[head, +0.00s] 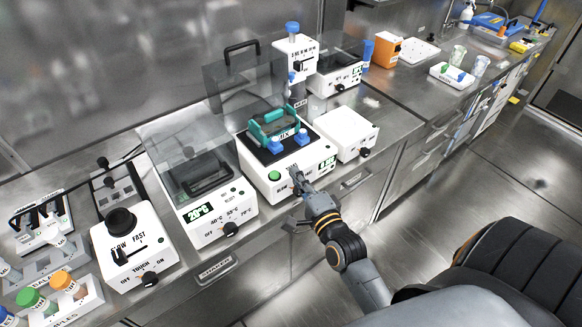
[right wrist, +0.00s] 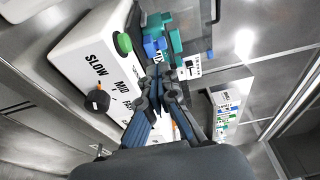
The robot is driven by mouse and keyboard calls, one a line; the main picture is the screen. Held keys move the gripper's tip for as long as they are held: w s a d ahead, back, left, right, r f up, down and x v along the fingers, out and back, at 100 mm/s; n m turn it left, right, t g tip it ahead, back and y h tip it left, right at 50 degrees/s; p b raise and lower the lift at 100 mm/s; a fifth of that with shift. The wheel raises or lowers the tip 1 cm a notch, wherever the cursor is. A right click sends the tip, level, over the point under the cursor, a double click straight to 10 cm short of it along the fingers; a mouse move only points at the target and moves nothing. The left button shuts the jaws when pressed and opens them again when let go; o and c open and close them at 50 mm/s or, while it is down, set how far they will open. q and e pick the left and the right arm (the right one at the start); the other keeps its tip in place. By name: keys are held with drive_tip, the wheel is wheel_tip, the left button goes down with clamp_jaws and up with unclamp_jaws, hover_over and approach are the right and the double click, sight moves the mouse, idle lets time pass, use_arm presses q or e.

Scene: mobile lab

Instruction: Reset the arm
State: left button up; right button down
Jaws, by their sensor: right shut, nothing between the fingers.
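My right arm comes in from the lower right of the head view. Its gripper (head: 297,181) is in front of the white shaker (head: 262,180), close to its front face. In the right wrist view the fingers of the right gripper (right wrist: 157,82) are together with nothing between them. The shaker has a green button (head: 274,176), which also shows in the wrist view (right wrist: 123,43), and a black knob (right wrist: 97,100) by the SLOW and MID labels. A teal rack (head: 272,122) with blue parts sits on its dark top. My left gripper is not in view.
A white heater with a clear lid (head: 206,219) stands left of the shaker, and a vortex mixer (head: 134,250) farther left. A small white box (head: 346,133) is on the right. Sample tubes (head: 62,281) stand at lower left. The floor (head: 436,200) before the bench is clear.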

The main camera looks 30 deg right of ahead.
drive_tip(key=s+a+f+n+g+y, duration=0.1)
drive_tip(key=s+a+f+n+g, duration=0.2)
drive_tip(key=f, duration=0.8)
drive_tip(key=s+a+f+n+g+y, duration=0.15)
drive_tip(key=s+f+n, duration=0.3)
drive_tip(key=f, duration=0.65)
drive_tip(key=s+a+f+n+g, duration=0.3)
drive_tip(key=s+f+g, duration=0.15)
drive_tip(key=f, duration=0.65)
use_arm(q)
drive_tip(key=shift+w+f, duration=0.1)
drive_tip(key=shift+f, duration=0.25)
use_arm(e)
drive_tip(key=s+f+n+g, duration=0.2)
drive_tip(key=s+f, duration=0.4)
drive_tip(key=s, duration=0.3)
drive_tip(key=s+d+f+n+g, duration=0.1)
drive_tip(key=s+f+n+g, duration=0.2)
drive_tip(key=s, duration=0.7)
drive_tip(key=s+f+n+g, duration=0.3)
drive_tip(key=s+f+n, duration=0.3)
drive_tip(key=s+f, duration=0.4)
drive_tip(key=shift+d+h, duration=0.35)
drive_tip(key=shift+d, duration=0.05)
